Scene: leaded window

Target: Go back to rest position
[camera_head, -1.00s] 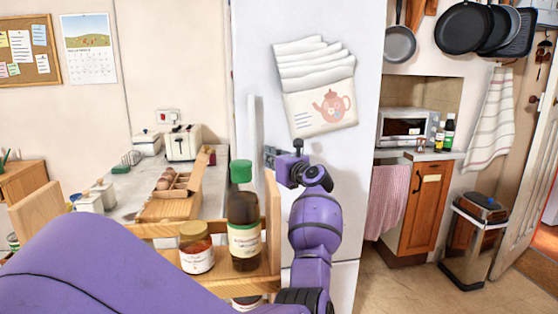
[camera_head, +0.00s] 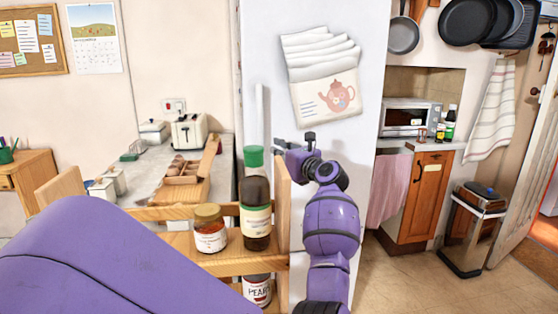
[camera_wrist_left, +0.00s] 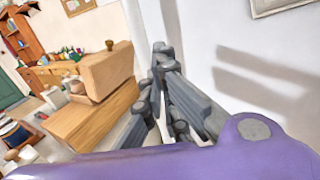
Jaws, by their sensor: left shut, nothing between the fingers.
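My left gripper (camera_head: 290,144) is at the end of the purple arm, in front of the white panel and to the right of the wooden rack. Its grey fingers are shut and empty. They also show in the left wrist view (camera_wrist_left: 162,52), in front of a pale surface. In the head view, the gripper is right of the green-capped bottle (camera_head: 256,215) and appears apart from it. My right gripper is not in view.
A wooden rack (camera_head: 222,265) holds the bottle and a red jar (camera_head: 210,230) close to my left arm. The white panel (camera_head: 300,20) with a teapot towel (camera_head: 325,85) stands behind the gripper. Open floor (camera_head: 400,280) lies at right, before a bin (camera_head: 472,225).

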